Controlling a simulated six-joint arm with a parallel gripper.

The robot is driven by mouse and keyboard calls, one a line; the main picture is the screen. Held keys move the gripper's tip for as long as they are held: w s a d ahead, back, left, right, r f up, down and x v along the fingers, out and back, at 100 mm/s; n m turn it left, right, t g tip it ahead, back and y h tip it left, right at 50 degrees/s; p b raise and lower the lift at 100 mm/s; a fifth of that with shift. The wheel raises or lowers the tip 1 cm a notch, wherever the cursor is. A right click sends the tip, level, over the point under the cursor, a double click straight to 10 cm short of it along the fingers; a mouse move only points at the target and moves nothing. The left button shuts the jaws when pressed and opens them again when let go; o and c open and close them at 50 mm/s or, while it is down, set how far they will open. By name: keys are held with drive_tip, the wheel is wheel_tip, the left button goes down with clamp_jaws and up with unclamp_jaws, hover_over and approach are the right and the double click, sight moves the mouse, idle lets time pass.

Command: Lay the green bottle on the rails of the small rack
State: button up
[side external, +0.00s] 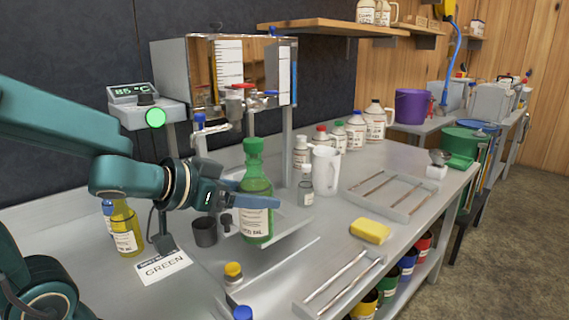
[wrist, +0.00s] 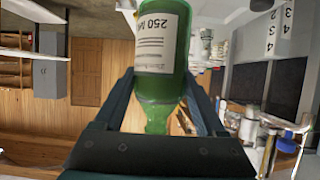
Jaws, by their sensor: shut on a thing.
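Two low racks with metal rails lie on the bench: one at the front (side external: 310,305), cut off by the frame's lower edge, and one farther back (side external: 407,211). Both sets of rails are bare. I cannot tell for certain which is the small rack.
A yellow sponge (side external: 370,231) lies between the racks. A dark cup (side external: 204,232), a yellow bottle (side external: 124,230) and a card reading GREEN (side external: 163,267) are near my arm.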

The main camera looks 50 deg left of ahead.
sight(248, 159)
drive_tip(key=shift+r, duration=0.15)
drive_tip(key=shift+w+r, duration=0.1)
drive_tip(key=shift+r, duration=0.15)
drive_tip(key=r+n+y, duration=0.2)
drive_tip(key=r, duration=0.1)
drive_tip(key=s+r+y, duration=0.1)
drive_tip(key=r, duration=0.1)
drive_tip(key=shift+d+r+n, duration=0.2)
drive_tip(key=shift+r+n, duration=0.05)
drive_tip(key=shift+n, duration=0.15)
drive_tip(key=shift+s+r+n+y, duration=0.25)
drive_tip(key=shift+n+y, duration=0.15)
drive_tip(key=shift+y, duration=0.1)
drive_tip(key=s+a+f+n+g+y, duration=0.9)
drive_tip(key=s+a+f+n+g, duration=0.6)
drive_tip(key=s+f+n, duration=0.15)
drive_tip(key=shift+w+a+f, duration=0.6)
drive_tip(key=shift+w+a, duration=1.3)
drive_tip(key=shift+w, duration=0.3)
drive_tip(key=shift+w+a+f, duration=0.65)
drive_tip(key=shift+w+a, duration=1.3)
drive_tip(key=shift+w, duration=0.3)
drive_tip(key=shift+w+a+f, duration=0.6)
drive_tip(key=shift+w+a, duration=1.3)
drive_tip(key=shift+w, duration=0.3)
